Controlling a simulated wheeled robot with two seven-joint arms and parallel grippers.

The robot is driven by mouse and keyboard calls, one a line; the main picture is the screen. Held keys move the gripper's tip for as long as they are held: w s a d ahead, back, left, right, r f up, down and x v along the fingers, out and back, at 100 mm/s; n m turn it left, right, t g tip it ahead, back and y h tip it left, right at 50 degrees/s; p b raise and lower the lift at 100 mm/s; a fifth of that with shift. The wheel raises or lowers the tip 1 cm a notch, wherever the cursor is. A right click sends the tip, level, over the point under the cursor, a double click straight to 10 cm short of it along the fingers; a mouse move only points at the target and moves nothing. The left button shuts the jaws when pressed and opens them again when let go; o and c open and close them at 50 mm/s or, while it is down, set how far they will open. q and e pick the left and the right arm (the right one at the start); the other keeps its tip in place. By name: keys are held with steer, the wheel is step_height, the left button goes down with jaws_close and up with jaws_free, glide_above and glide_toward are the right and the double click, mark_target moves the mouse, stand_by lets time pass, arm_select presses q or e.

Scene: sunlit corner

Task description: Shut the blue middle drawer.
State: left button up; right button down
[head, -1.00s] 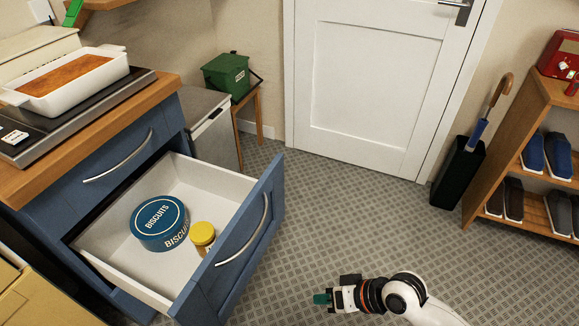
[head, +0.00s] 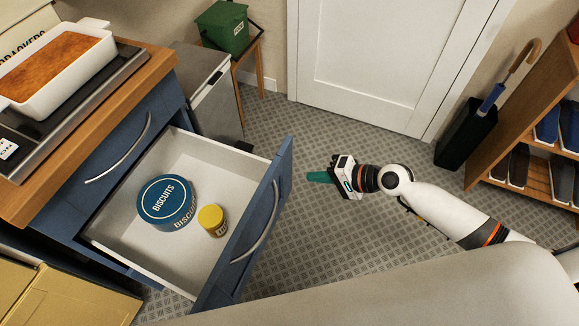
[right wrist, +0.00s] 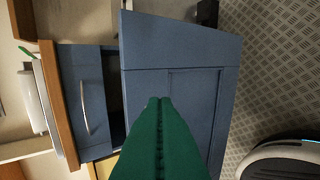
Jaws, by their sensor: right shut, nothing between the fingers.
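The blue middle drawer (head: 238,250) stands pulled well out of the blue cabinet in the head view. Its curved metal handle (head: 262,228) is on the front. Inside it are a round blue biscuit tin (head: 166,200) and a small jar with a yellow lid (head: 211,218). My right gripper (head: 312,177) is shut and empty, beyond the drawer's front and apart from it, with its green fingers pointing toward it. In the right wrist view, the shut green fingers (right wrist: 160,102) cover part of a blue panelled drawer front (right wrist: 195,95). My left gripper is not in view.
The drawer above (head: 118,150) is shut. A worktop (head: 150,78) above it bears a hob and a white baking dish (head: 55,65). A green bin (head: 223,27) on a stool stands behind. A shoe rack (head: 515,115) and umbrella stand (head: 466,133) are at right. Patterned floor lies clear between.

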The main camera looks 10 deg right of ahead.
mark_target(279, 170)
steer(key=w+a, duration=0.1)
steer(key=w+a+f, duration=0.1)
steer(key=a, duration=0.1)
steer(key=w+a, duration=0.1)
steer(key=a, duration=0.1)
steer(key=shift+w+f+p, duration=0.3)
steer(key=shift+f+p, duration=0.05)
steer(key=shift+p, duration=0.05)
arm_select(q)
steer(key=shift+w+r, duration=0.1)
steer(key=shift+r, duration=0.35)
arm_select(e)
steer(key=shift+w+a+f, duration=0.15)
steer(key=shift+w+a, duration=0.3)
steer(key=shift+a, duration=0.15)
